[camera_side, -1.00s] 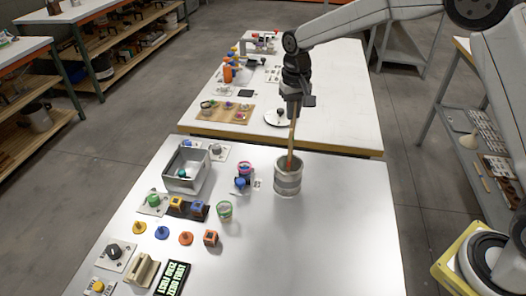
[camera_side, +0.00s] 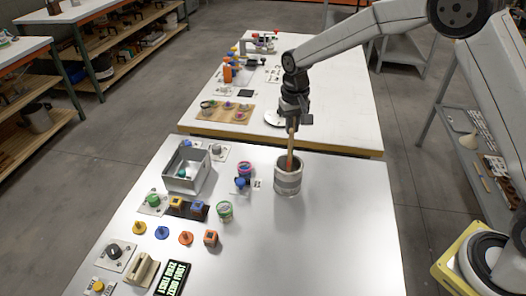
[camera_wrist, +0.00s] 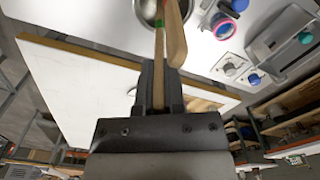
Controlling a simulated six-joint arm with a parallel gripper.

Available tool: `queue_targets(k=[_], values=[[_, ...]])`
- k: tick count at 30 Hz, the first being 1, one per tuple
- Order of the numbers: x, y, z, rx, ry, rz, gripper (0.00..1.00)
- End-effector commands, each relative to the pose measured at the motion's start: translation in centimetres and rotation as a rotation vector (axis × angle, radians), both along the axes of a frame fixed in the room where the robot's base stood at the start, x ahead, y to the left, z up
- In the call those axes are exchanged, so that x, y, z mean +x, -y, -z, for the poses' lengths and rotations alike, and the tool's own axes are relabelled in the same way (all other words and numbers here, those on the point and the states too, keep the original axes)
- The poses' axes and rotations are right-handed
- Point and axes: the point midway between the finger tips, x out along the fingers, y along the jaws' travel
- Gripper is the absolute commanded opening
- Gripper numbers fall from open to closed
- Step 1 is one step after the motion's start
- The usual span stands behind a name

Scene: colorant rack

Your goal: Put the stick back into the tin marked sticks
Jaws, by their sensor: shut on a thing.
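My gripper (camera_side: 291,119) is shut on a thin wooden stick (camera_side: 291,135) and holds it nearly upright above the grey tin (camera_side: 287,183). The stick's lower part reaches down into the tin's mouth; its bottom end is hidden inside. In the wrist view the stick (camera_wrist: 158,45) runs from between the fingers (camera_wrist: 158,85) toward the tin's rim (camera_wrist: 140,12). A wider wooden piece (camera_wrist: 175,38) shows right beside it, possibly another stick in the tin. I cannot read a marking on the tin.
Left of the tin stand a small green-rimmed cup (camera_side: 224,212), a blue knob (camera_side: 240,183) and a grey metal box (camera_side: 187,186). Several coloured knobs and pegs lie further left. The table right of the tin is clear. A second table (camera_side: 335,110) stands behind.

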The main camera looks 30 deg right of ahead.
Motion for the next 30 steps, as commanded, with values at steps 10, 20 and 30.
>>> queue_targets(k=[10,20,30], values=[[0.0,0.0,0.1,0.0,0.0,0.0,0.25],[0.0,0.0,0.1,0.0,0.0,0.0,0.53],[0.0,0.0,-1.3,0.001,0.001,0.0,0.53]])
